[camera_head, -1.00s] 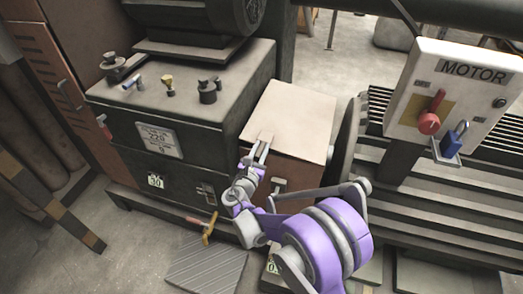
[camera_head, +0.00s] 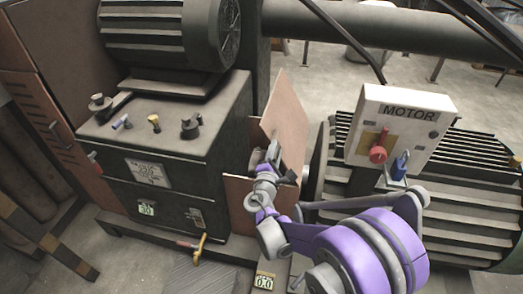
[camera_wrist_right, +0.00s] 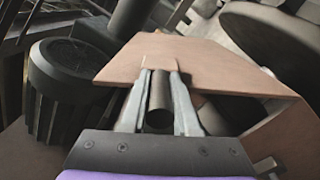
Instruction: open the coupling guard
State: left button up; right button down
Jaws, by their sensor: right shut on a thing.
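The coupling guard is a tan box (camera_head: 238,205) between the dark machine and the ribbed motor, and its lid (camera_head: 284,112) stands steeply tilted up. My right gripper (camera_head: 274,152) is shut on the small tab at the lid's near edge. In the right wrist view the fingers (camera_wrist_right: 160,78) pinch the tab under the broad tan lid (camera_wrist_right: 190,55). The box wall (camera_wrist_right: 285,130) shows below at the right, with a gap between lid and box. A dark cylinder shows between the fingers. Much of the box is hidden behind my right arm. My left gripper is out of view.
A white MOTOR box (camera_head: 407,125) with a red knob (camera_head: 378,155) and a blue padlock (camera_head: 400,163) stands right of the lid. The dark machine (camera_head: 165,130) stands left, with small valves on top. A yellow-handled tap (camera_head: 199,246) sticks out low in front.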

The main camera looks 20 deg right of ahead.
jog(key=s+d+r+m+p, duration=0.1)
jog(key=s+d+m, duration=0.5)
jog(key=d, duration=0.6)
jog(key=shift+s+d+r+p, duration=0.2)
jog(key=shift+s+r+p, duration=0.2)
jog(key=shift+s, duration=0.8)
jog(key=shift+f, duration=0.1)
jog(key=c, duration=0.7)
grip_release()
jog(key=shift+o, duration=0.2)
jog(key=shift+a, duration=0.1)
